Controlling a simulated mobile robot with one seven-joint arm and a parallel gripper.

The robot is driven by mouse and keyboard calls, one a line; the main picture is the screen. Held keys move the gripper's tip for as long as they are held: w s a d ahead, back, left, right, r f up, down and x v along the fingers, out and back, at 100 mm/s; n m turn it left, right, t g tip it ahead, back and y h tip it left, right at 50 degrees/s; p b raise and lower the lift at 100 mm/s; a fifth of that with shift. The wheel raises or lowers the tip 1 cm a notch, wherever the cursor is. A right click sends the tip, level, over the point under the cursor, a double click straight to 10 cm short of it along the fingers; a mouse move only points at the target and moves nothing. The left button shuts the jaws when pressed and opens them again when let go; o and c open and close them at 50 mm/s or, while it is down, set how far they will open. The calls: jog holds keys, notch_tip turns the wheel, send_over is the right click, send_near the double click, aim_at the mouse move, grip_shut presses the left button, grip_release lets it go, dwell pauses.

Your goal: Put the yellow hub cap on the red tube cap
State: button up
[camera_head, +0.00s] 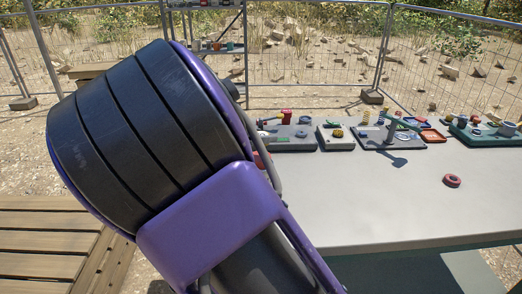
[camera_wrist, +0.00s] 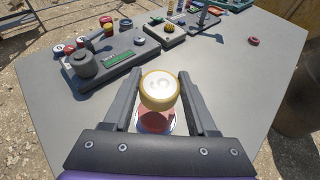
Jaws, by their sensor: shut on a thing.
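My gripper (camera_wrist: 160,78) is shut on the yellow hub cap (camera_wrist: 159,88), a round piece with a yellow rim and a pale, shiny face, held between the two dark fingers. In the wrist view, a red round piece (camera_wrist: 155,121) with a pale and blue edge shows just below the hub cap, partly hidden by it; it looks like the red tube cap. I cannot tell whether the two touch. In the head view my arm hides the gripper and the hub cap.
The grey table (camera_head: 400,215) is mostly bare. A dark base with a cylinder and green panel (camera_wrist: 117,60) stands beyond my gripper, left. Several small trays line the back edge. A red ring (camera_head: 452,180) lies on the right. A wire fence stands behind.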

jog(key=shift+f+b, duration=0.4)
jog(key=shift+f, duration=1.55)
jog(key=shift+f, duration=0.15)
jog(key=o, duration=1.4)
jog(key=shift+c, duration=0.2)
jog(key=shift+r, duration=0.25)
jog(key=p+v, duration=0.2)
jog(key=v, duration=1)
jog(key=shift+f, duration=0.1)
